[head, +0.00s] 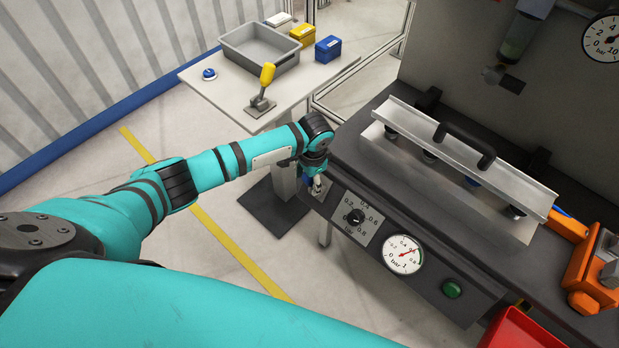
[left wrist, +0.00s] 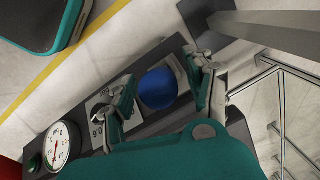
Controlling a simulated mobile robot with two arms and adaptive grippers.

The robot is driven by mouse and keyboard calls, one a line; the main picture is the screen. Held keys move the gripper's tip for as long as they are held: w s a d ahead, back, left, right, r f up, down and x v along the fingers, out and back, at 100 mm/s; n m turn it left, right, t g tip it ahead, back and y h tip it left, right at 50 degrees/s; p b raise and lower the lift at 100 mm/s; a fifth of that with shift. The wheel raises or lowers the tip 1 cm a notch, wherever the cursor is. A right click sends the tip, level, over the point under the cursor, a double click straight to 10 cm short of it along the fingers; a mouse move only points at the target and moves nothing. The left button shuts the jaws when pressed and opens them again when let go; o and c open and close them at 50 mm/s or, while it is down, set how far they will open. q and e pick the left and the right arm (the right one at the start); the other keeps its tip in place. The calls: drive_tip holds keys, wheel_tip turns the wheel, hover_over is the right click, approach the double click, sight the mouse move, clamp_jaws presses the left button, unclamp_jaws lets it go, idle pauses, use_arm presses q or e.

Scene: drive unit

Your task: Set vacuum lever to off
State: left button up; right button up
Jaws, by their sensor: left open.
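The lever's round blue knob (left wrist: 158,89) shows in the left wrist view at the end of the dark front panel (left wrist: 82,133). A light plate lies partly hidden behind it, so I cannot tell which setting the lever is at. My left gripper (left wrist: 163,80) is open, with one finger on each side of the knob. I cannot tell whether either finger touches it. In the head view my left gripper (head: 316,182) is at the left end of the front panel (head: 430,273) and covers most of the lever. My right gripper is not in view.
Right of the lever are a regulator dial (head: 355,216), a pressure gauge (head: 402,254) and a green button (head: 452,289). A metal fixture with a black handle (head: 463,145) is on the bench. A side table (head: 215,88) holds a grey tray and a yellow-handled lever.

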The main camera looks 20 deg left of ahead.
use_arm(q)
clamp_jaws()
